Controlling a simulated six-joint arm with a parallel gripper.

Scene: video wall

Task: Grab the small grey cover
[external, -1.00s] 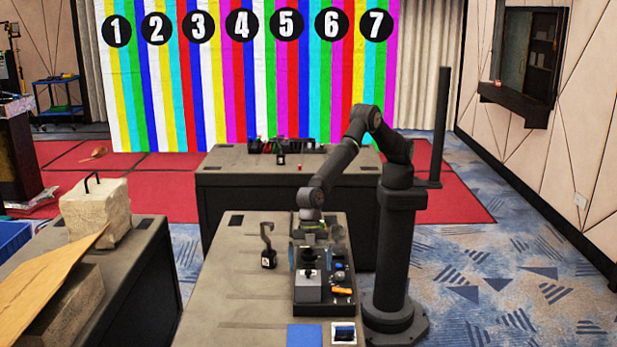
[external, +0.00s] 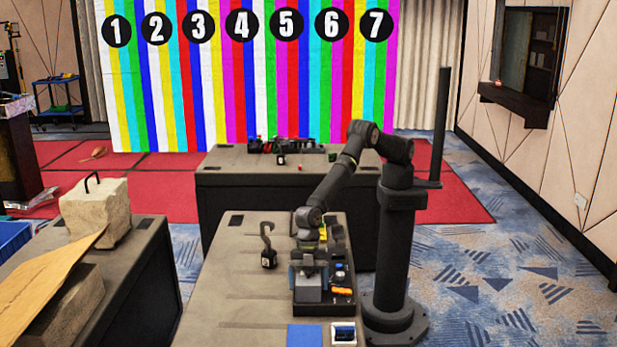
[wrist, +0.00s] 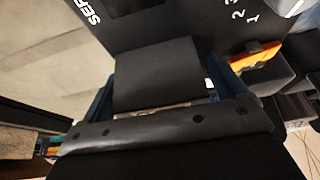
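The small grey cover (external: 309,294) is a boxy grey piece at the left of the black tray on the near table. In the wrist view a dark grey block (wrist: 158,75), which looks like the cover, fills the space between my fingers. My gripper (external: 308,277) points down over it, with one blue finger on each side. In the wrist view my gripper (wrist: 165,88) looks open, its fingers close beside the block's edges; contact cannot be made out. The cover's top is largely hidden by my gripper in the external view.
The black tray (external: 325,309) also holds an orange tool (external: 342,291) and small dark parts on the right. A black hook-like item (external: 267,247) stands left of the tray. A blue square (external: 304,335) lies in front.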

